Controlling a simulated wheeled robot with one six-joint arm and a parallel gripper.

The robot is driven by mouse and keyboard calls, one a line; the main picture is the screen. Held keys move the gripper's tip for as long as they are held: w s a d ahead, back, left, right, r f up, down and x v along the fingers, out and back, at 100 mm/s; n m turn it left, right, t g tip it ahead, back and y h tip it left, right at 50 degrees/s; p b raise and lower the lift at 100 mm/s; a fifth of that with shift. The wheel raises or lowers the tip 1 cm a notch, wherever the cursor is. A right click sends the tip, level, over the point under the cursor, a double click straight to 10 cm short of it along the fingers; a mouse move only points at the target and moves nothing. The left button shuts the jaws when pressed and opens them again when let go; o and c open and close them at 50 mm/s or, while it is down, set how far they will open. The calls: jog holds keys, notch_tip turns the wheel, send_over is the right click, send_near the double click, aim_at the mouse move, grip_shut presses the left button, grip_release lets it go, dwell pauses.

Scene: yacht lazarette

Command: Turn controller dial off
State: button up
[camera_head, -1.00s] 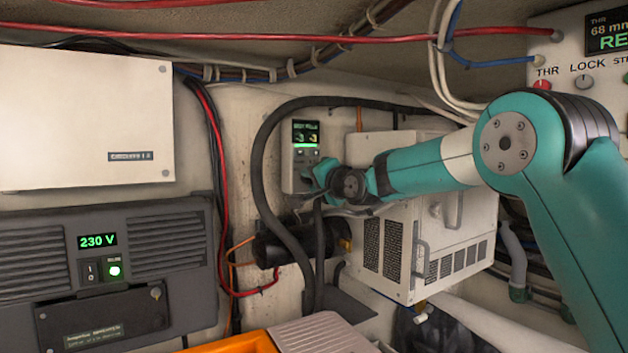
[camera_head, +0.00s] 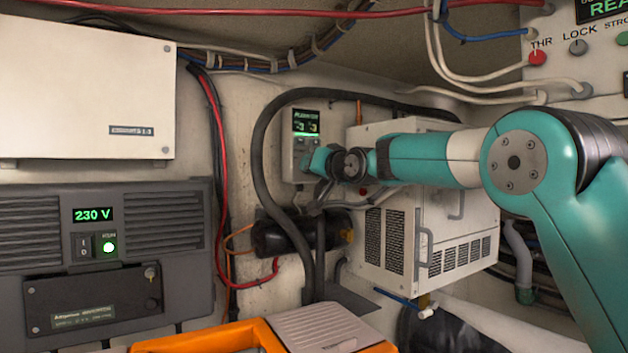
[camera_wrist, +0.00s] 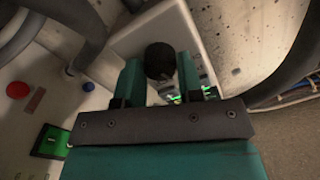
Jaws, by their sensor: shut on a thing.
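The controller (camera_head: 302,130) is a small pale box on the back wall, with a green-lit display whose text is too small to read surely. My gripper (camera_head: 312,160) is at its lower part in the head view and hides the dial there. In the wrist view, my gripper (camera_wrist: 160,75) has its two teal fingers on either side of a round black dial (camera_wrist: 160,58) on the pale controller face. It is shut on this dial. Green-lit marks show on the controller beside the right finger. The dial's pointer setting cannot be read.
A black hose (camera_head: 258,165) curves close around the controller's left side. A vented white box (camera_head: 395,225) with handles stands right of it, below my arm. A grey 230 V unit (camera_head: 140,215) is at left. An orange case (camera_head: 200,338) lies below.

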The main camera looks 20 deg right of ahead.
jog(key=n+b, duration=0.3)
jog(key=n, duration=0.2)
jog(key=shift+f+n, duration=0.1)
jog(key=shift+n, duration=0.2)
jog(key=shift+n+b, duration=0.95)
jog(key=shift+n, duration=1.25)
jog(key=o, duration=0.9)
jog(key=shift+s, duration=0.15)
jog(key=b+v, duration=0.8)
jog(key=v, duration=0.9)
jog(key=shift+s+r, duration=0.1)
jog(key=shift+r, duration=0.1)
